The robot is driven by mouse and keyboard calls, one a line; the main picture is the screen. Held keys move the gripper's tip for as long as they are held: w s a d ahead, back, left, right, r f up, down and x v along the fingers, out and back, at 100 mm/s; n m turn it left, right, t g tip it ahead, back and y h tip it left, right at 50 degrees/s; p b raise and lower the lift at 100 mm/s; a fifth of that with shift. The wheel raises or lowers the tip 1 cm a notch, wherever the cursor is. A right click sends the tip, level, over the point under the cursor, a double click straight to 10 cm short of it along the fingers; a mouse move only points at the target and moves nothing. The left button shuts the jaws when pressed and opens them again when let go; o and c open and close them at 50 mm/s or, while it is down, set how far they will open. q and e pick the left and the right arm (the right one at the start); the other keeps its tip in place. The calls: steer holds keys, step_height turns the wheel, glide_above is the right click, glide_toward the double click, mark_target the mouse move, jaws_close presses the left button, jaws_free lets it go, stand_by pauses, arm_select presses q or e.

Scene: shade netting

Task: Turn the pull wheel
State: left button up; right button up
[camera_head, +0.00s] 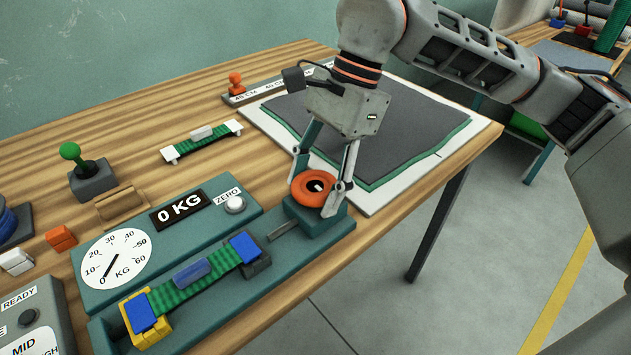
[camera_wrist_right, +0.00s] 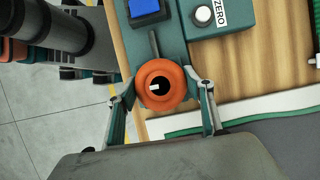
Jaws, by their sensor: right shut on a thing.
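The pull wheel (camera_head: 313,188) is an orange ring with a dark centre and a white mark. It sits on a teal block at the right end of the teal test rig (camera_head: 205,306). My right gripper (camera_head: 318,190) reaches down from above, its two fingers shut on opposite sides of the wheel. The wheel (camera_wrist_right: 161,85) also shows between the fingers of my right gripper (camera_wrist_right: 162,90) in the right wrist view. A green strap (camera_head: 190,280) lies along the rig between a yellow clamp (camera_head: 146,318) and a dark clamp (camera_head: 250,254). My left gripper is not in view.
A dial (camera_head: 116,258) with its needle near 0, a "0 KG" display (camera_head: 180,208) and a zero button (camera_head: 234,204) stand behind the rig. Dark netting on a white board (camera_head: 462,158) lies right. A green-knobbed lever (camera_head: 72,152) stands left.

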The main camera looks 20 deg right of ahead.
steer(key=shift+r+m+p, duration=0.15)
steer(key=shift+m+p, duration=0.25)
steer(key=shift+m, duration=0.1)
steer(key=shift+s+r+m+t+p, duration=0.1)
steer(key=shift+m+t+p, duration=0.7)
steer(key=shift+m, duration=0.4)
steer(key=shift+m+p, duration=0.35)
steer(key=shift+m, duration=0.15)
steer(key=m+t+p, duration=0.1)
steer(key=m, duration=0.2)
steer(key=shift+t+p, duration=0.3)
steer(key=shift+m, duration=0.6)
steer(key=shift+m+t+p, duration=0.35)
steer(key=shift+m+t, duration=0.15)
steer(key=shift+m, duration=0.6)
steer(key=shift+f+m+h, duration=0.2)
steer(key=shift+m+h, duration=0.2)
steer(key=shift+m, duration=0.2)
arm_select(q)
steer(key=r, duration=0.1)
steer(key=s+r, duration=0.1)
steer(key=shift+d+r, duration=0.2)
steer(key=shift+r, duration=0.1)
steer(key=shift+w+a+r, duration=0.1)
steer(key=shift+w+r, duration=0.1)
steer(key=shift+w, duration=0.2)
arm_select(e)
steer(key=shift+m, duration=0.3)
